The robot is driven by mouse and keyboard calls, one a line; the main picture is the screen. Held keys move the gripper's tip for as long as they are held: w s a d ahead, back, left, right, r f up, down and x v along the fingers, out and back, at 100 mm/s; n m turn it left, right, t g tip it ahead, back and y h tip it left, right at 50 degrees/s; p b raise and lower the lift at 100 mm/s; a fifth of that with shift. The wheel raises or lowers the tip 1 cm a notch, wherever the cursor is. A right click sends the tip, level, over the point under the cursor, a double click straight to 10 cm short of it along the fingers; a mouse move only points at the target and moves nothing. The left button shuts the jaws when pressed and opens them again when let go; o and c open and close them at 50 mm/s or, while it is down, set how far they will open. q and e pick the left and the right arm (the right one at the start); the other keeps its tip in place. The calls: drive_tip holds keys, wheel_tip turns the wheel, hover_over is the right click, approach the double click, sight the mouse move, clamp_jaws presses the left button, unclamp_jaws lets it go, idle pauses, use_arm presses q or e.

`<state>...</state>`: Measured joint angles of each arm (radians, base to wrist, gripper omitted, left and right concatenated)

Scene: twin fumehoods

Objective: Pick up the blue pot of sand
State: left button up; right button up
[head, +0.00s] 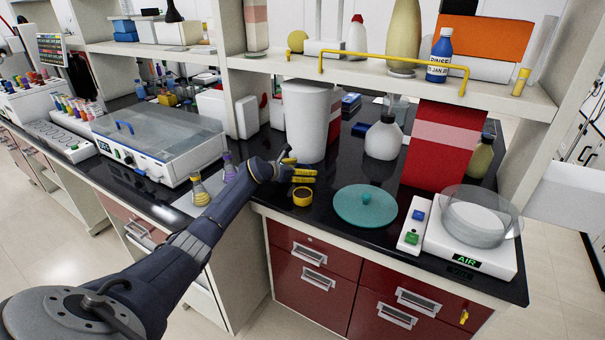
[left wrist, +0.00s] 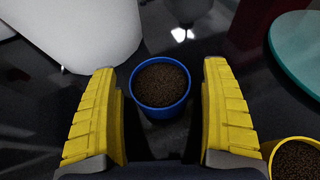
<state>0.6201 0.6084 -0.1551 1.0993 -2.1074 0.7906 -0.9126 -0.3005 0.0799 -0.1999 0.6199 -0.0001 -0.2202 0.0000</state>
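In the left wrist view the blue pot (left wrist: 160,109) stands upright on the dark bench top, full of dark brown grains. My left gripper (left wrist: 160,75) is open, with one yellow finger on each side of the pot and visible gaps between. In the head view the left gripper (head: 305,173) is low over the bench, in front of the large white cylinder; I cannot make out the blue pot there. A similar yellow pot (head: 302,197) stands just in front of the gripper; it also shows in the left wrist view (left wrist: 296,160). My right gripper is not in view.
The white cylinder (head: 307,115) stands close behind the gripper. A red box (head: 440,150) stands behind. Flasks (head: 200,192) stand to the left. A shelf (head: 400,82) hangs above.

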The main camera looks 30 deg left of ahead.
use_arm(q)
drive_tip(key=c, duration=1.2)
drive_tip(key=shift+r, duration=0.15)
drive_tip(key=shift+c, duration=0.2)
drive_tip(key=shift+s+r, duration=0.2)
drive_tip(key=shift+r, duration=0.35)
wheel_tip(320, 180, up, 6)
drive_tip(key=s, duration=1.9)
drive_tip(key=shift+s+d+f, duration=0.2)
drive_tip(key=shift+s+d, duration=0.1)
drive_tip(key=shift+d, duration=0.1)
